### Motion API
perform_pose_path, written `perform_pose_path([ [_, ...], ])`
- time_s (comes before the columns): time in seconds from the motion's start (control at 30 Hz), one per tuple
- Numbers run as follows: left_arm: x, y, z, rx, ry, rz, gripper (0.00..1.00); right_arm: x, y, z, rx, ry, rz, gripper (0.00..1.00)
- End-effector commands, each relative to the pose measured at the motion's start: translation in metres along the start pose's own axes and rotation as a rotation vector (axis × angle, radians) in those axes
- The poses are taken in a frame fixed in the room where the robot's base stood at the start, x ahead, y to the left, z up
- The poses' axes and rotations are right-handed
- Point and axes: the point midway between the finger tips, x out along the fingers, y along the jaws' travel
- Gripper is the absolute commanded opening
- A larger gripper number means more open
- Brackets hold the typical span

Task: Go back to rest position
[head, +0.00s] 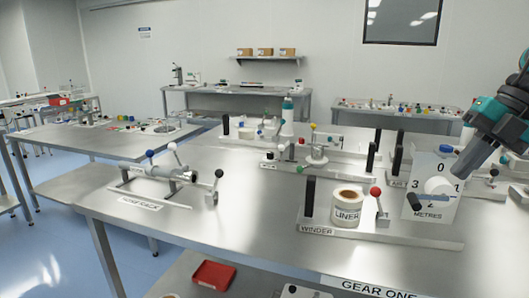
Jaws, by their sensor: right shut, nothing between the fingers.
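My right gripper (470,158) is at the right side, on the arm that comes in from the upper right. It is shut and empty. It appears in front of the upper part of a metre counter plate (428,170), which has a white dial marked with numbers and the word METRES. I cannot tell whether it touches the plate. My left gripper is not in view.
A steel bench (255,225) fills the foreground. A red tray (213,274) is on the lower shelf. Blue floor lies open at left.

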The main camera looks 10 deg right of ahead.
Motion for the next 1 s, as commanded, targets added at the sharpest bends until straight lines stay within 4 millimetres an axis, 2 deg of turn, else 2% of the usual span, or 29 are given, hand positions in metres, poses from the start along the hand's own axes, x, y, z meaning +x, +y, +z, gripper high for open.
perform_pose_path([
  [0.03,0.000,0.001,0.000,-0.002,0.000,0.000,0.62,0.021,-0.013,0.004,0.031,0.015,0.088,0.00],
  [0.27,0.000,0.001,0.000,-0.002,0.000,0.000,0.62,0.108,-0.057,0.014,0.217,0.004,0.474,0.00],
  [0.53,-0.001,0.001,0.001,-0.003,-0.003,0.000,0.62,0.209,-0.098,0.002,0.563,-0.069,0.835,0.00],
  [0.77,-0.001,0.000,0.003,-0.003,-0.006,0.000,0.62,0.294,-0.124,-0.031,0.947,-0.142,1.028,0.00],
  [0.87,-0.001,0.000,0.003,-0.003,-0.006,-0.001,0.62,0.331,-0.130,-0.053,1.133,-0.167,1.071,0.00],
  [1.0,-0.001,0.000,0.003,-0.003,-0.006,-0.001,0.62,0.382,-0.131,-0.092,1.406,-0.184,1.087,0.00],
])
